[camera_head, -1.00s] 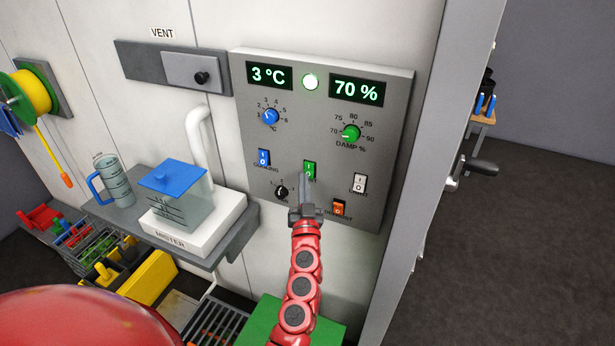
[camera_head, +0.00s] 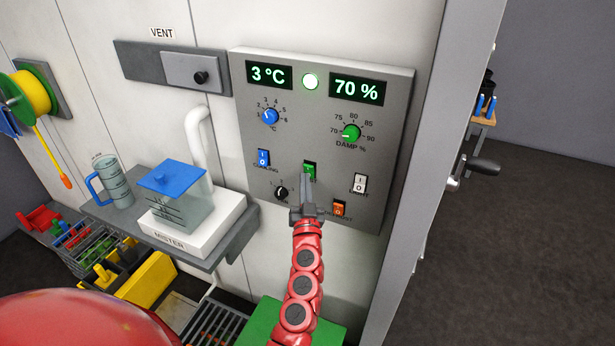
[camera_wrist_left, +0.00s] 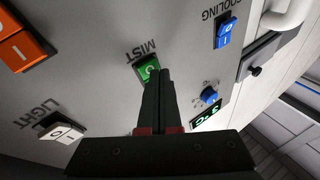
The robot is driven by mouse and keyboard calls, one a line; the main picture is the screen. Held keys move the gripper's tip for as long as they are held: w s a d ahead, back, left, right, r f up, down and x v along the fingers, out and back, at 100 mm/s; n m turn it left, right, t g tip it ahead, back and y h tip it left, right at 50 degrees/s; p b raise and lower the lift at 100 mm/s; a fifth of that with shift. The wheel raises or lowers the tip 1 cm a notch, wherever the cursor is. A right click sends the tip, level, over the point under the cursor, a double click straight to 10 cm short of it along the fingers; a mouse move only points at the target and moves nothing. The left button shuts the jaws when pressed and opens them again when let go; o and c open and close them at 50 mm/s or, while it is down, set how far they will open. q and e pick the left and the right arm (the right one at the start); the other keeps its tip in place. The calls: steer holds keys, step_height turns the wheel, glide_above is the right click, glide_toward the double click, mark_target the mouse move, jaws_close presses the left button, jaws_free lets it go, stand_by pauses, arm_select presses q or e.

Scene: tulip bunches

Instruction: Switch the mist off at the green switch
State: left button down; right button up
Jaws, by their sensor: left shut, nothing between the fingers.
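The green switch (camera_head: 309,168) is on the grey control panel (camera_head: 325,125), with its lower part hidden behind my fingertips. In the left wrist view the green switch (camera_wrist_left: 148,69) sits beside the word MIST, right at the fingertips. My left gripper (camera_head: 306,180) is shut and empty, its fingers pointing up at the lower end of the switch. In the left wrist view the closed fingers (camera_wrist_left: 158,76) overlap the switch's edge; I cannot tell whether they touch it. The misting unit (camera_head: 198,228) stands on the shelf at the left. My right gripper is not in view.
Close around are the blue cooling switch (camera_head: 263,157), white light switch (camera_head: 360,183), orange switch (camera_head: 338,209) and a black knob (camera_head: 281,193). The green damp knob (camera_head: 351,132) is above right. A door handle (camera_head: 480,167) sticks out at the right.

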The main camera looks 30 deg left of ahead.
arm_select(q)
steer(key=shift+s+r, duration=0.1)
steer(key=shift+s+r+p, duration=0.25)
steer(key=shift+s+p, duration=0.05)
steer(key=shift+s, duration=0.4)
steer(key=s, duration=0.1)
steer(key=s+r+p, duration=0.1)
steer(key=s, duration=0.1)
steer(key=s+r+p, duration=0.1)
steer(key=shift+s+d, duration=0.2)
steer(key=shift+s, duration=0.1)
steer(key=shift+f, duration=0.1)
stand_by(0.4)
